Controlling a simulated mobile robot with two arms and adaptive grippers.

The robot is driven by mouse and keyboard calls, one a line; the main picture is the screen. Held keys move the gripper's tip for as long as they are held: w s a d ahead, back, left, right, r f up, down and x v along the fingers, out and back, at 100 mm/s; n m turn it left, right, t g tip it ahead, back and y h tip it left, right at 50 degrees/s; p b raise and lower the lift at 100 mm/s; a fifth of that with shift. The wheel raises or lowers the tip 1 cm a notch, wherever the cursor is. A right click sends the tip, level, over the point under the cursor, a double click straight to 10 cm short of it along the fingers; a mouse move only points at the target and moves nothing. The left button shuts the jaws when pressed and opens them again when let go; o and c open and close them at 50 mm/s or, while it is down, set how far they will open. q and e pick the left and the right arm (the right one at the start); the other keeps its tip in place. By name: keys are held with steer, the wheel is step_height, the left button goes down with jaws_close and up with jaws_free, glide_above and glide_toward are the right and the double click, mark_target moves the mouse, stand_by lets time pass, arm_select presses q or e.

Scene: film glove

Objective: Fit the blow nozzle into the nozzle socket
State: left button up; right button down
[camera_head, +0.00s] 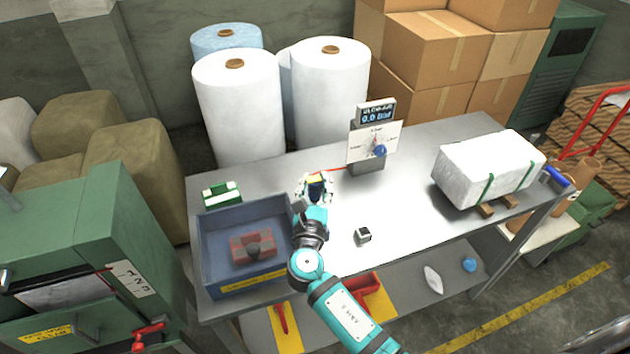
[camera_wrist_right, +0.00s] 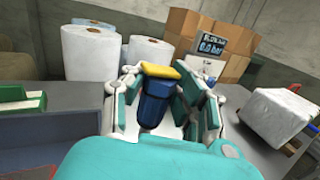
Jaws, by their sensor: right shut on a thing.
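My right gripper (camera_head: 316,186) is above the middle of the grey table, near the blue tray's right rim. It is shut on a dark blue piece with a yellow end, which looks like the blow nozzle (camera_wrist_right: 154,98). In the wrist view the nozzle stands roughly upright between the fingers (camera_wrist_right: 163,100), yellow end up. A gauge stand (camera_head: 368,166) with a white dial plate, a blue knob and a display reading 0.0 is behind and right of the gripper, apart from it. I cannot make out which part is the nozzle socket. My left gripper is not in view.
A blue tray (camera_head: 208,258) holding a reddish block (camera_head: 251,246) is at the table's left. A small dark block with a pale top (camera_head: 363,235) lies right of my arm. A wrapped white bale (camera_head: 488,168) is at the right. The table between stand and bale is clear.

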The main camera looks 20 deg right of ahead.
mark_target(315, 203)
steer(key=shift+f+b, duration=0.9)
steer(key=shift+f, duration=0.55)
steer(key=shift+p, duration=0.35)
stand_by(0.5)
steer(key=shift+f+b, duration=1.45)
steer(key=shift+f, duration=0.25)
steer(key=shift+r, duration=0.1)
steer(key=shift+r+p, duration=1.25)
steer(key=shift+p, duration=0.1)
stand_by(1.1)
steer(key=shift+f+b, duration=0.9)
steer(key=shift+f, duration=0.4)
